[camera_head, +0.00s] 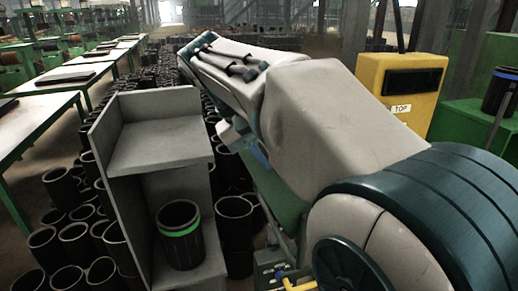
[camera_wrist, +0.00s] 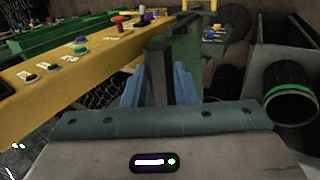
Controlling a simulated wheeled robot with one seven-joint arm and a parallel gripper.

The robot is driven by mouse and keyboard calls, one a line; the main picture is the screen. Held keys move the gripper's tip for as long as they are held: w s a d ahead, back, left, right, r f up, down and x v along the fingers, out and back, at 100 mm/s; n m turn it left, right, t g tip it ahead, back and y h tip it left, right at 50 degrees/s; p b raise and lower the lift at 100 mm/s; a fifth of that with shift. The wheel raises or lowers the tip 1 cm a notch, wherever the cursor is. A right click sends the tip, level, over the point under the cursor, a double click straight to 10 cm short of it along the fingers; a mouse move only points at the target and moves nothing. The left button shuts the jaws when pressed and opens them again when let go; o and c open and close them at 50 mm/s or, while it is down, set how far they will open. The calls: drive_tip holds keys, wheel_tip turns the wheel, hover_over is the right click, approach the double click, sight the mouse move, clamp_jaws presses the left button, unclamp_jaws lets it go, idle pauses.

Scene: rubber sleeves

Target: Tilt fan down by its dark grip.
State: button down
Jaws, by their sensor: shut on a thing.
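In the wrist view my gripper (camera_wrist: 157,88) has its two blue fingers closed on either side of a dark upright bar, the dark grip (camera_wrist: 158,58). The grip rises above the fingertips, and its lower part is hidden between the fingers. I cannot clearly make out the fan itself in either view. In the head view my own arm covers the middle, and only a bit of blue finger shows beneath it. The grip is hidden there.
A grey shelf unit (camera_head: 160,142) holds a dark sleeve with a green band (camera_head: 180,236), close left of my arm. Many black sleeves (camera_head: 70,240) stand around it. A yellow control box (camera_head: 402,92) is at right; its button panel (camera_wrist: 75,62) fills the wrist view's left.

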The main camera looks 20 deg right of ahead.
drive_tip(key=shift+a+f, duration=0.15)
drive_tip(key=shift+f, duration=0.15)
drive_tip(key=c, duration=1.2)
unclamp_jaws()
drive_tip(key=shift+o, duration=0.2)
drive_tip(key=shift+a, duration=0.2)
drive_tip(key=shift+d+r, duration=0.1)
drive_tip(key=p+v, duration=0.3)
drive_tip(key=v, duration=1)
drive_tip(key=shift+r, duration=0.35)
drive_tip(key=shift+a, duration=0.2)
